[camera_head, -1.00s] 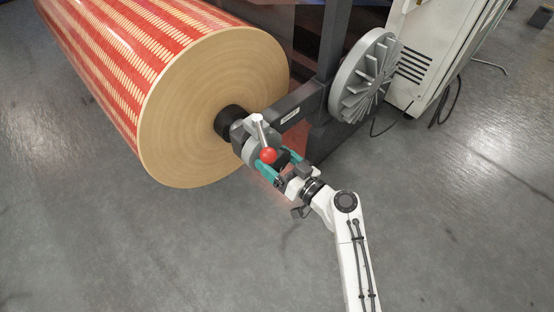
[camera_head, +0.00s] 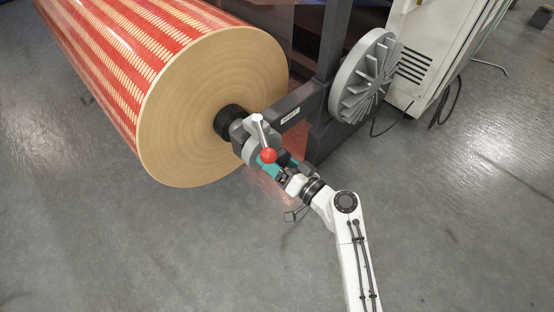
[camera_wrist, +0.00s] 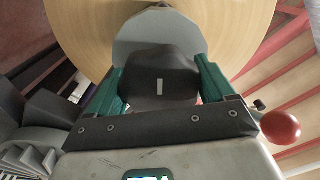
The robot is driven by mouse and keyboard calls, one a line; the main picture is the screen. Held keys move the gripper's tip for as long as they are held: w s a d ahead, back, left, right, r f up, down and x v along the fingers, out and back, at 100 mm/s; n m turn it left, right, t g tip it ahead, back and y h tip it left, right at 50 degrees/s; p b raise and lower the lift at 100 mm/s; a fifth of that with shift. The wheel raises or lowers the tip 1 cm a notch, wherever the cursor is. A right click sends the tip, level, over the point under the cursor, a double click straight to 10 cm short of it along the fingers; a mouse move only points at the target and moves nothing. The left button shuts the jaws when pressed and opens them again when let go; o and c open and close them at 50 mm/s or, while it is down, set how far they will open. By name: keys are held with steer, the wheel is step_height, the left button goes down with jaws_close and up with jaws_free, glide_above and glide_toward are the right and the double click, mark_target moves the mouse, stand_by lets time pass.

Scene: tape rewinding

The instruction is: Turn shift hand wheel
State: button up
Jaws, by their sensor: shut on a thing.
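The shift hand wheel shows in the wrist view as a dark knob (camera_wrist: 158,85) with a short white mark, in front of a pale grey disc (camera_wrist: 155,35). In the head view its grey round body (camera_head: 249,152) sits at the end of the roll's shaft, partly hidden by my gripper and a lever. My gripper (camera_head: 269,166), with teal fingers, is at the wheel's front. In the wrist view my gripper (camera_wrist: 158,80) has one finger on each side of the dark knob and is shut on it.
A lever with a red ball (camera_head: 268,155) stands close to my gripper; the ball also shows in the wrist view (camera_wrist: 281,127). A large red-patterned roll (camera_head: 210,105) is behind. A grey finned wheel (camera_head: 365,77) is at right, before a white cabinet (camera_head: 430,50). The near floor is clear.

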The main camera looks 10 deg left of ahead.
steer(key=shift+m, duration=1.6)
steer(key=shift+f, duration=0.1)
steer(key=o, duration=0.9)
steer(key=shift+d, duration=0.1)
steer(key=p+v, duration=0.2)
steer(key=v, duration=0.8)
steer(key=shift+s+d+p, duration=0.25)
steer(key=shift+s+p, duration=0.05)
steer(key=shift+p, duration=0.1)
